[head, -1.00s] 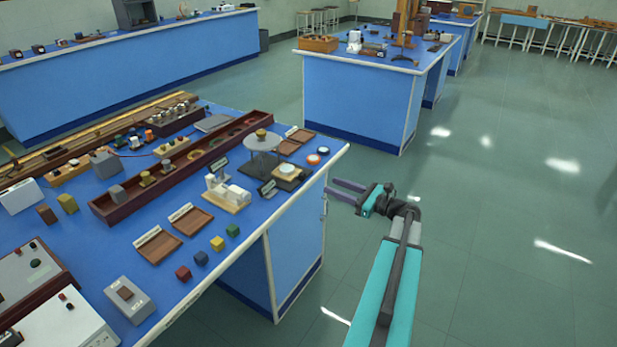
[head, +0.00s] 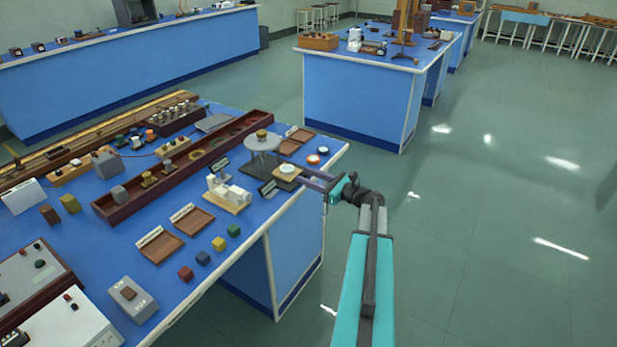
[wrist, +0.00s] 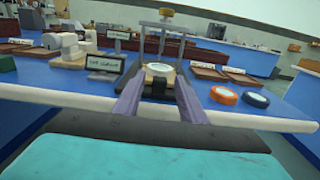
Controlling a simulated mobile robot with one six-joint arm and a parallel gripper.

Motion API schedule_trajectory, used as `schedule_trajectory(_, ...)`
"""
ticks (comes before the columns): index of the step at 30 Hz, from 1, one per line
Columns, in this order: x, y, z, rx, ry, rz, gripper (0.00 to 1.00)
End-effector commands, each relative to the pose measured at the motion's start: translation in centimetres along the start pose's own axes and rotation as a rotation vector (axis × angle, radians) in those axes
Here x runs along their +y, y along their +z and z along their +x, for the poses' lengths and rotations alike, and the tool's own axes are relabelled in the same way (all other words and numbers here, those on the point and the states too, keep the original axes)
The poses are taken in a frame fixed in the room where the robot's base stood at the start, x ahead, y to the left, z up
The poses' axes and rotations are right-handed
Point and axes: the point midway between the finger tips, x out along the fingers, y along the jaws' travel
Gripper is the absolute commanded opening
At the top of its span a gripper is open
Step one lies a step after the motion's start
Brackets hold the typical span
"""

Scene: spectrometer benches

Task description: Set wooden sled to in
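The wooden sled (head: 287,172) is a small light-wood piece with a white disc on top, near the right edge of the near blue bench. It also shows in the wrist view (wrist: 151,71), on a dark base (wrist: 154,90). My gripper (head: 304,181) reaches in from the right over the bench edge. In the wrist view my gripper (wrist: 161,83) is open, with its two purple fingers apart and pointing at the sled from either side. I cannot tell whether a finger touches it. In the head view the fingers partly cover the base.
A round grey platform (head: 262,143) stands behind the sled. An orange-red ring (head: 313,159) and a white-topped round piece (head: 323,150) lie beside it. Small signs and a white device (head: 228,189) stand to the left. The floor right of the bench is clear.

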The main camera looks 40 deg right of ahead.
Motion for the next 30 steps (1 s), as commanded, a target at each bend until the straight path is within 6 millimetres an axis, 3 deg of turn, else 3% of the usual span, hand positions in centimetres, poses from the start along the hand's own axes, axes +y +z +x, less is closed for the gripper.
schedule_trajectory(8,0.0,0.0,0.0,0.000,0.000,0.000,0.36)
schedule_trajectory(12,0.0,0.0,0.0,0.000,0.000,0.000,0.12)
schedule_trajectory(15,0.0,0.0,0.0,0.000,0.000,0.000,0.00)
schedule_trajectory(23,-0.1,0.0,0.0,0.000,-0.003,0.000,0.00)
schedule_trajectory(30,-1.5,0.0,0.0,-0.001,-0.026,0.000,0.00)
